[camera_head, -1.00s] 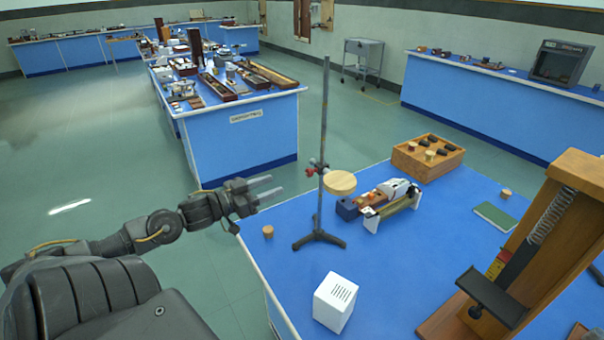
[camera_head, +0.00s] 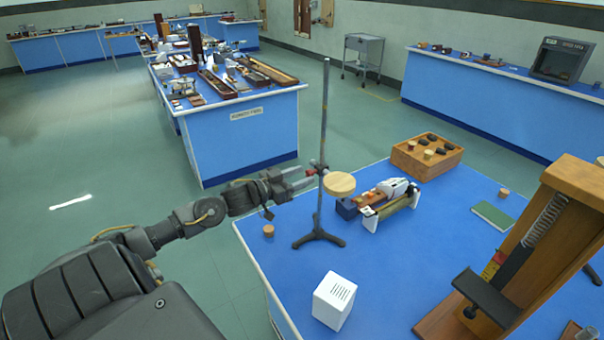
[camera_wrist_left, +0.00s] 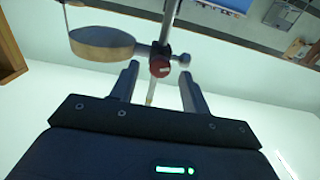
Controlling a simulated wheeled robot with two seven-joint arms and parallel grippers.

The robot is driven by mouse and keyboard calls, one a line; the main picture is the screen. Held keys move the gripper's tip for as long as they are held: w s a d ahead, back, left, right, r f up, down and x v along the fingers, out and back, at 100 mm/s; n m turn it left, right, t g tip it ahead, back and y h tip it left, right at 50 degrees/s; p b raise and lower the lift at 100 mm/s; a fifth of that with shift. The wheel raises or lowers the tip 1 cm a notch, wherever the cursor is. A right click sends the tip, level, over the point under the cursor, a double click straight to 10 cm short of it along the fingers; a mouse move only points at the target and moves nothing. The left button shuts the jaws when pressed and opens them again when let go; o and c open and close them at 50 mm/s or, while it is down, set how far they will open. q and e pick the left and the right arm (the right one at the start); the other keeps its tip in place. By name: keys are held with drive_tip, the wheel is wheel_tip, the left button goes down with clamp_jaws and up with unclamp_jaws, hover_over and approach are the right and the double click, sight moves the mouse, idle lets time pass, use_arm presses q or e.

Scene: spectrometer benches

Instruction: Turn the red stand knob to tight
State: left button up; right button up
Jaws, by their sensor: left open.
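The red stand knob (camera_head: 310,172) sits on the clamp of an upright metal stand (camera_head: 323,120) on the blue table. In the left wrist view the red knob (camera_wrist_left: 160,67) shows a pale mark on its face, just beyond and between my fingertips. My left gripper (camera_head: 304,178) is open, close to the knob, from the left; in the wrist view its two fingers (camera_wrist_left: 159,80) stand apart with the knob ahead of them. I cannot tell whether they touch it. A round wooden disc (camera_head: 339,184) is held by the clamp. My right gripper is not in view.
A white slotted box (camera_head: 334,301), a small cork (camera_head: 268,231) and a wooden tray (camera_head: 427,160) stand on the table (camera_head: 385,265). An instrument with a white cover (camera_head: 390,196) is right of the stand. A wooden spring frame (camera_head: 560,230) stands far right.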

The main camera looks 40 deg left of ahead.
use_arm(q)
drive_tip(key=shift+w+d, duration=0.15)
drive_tip(key=shift+w, duration=0.25)
drive_tip(key=c, duration=1)
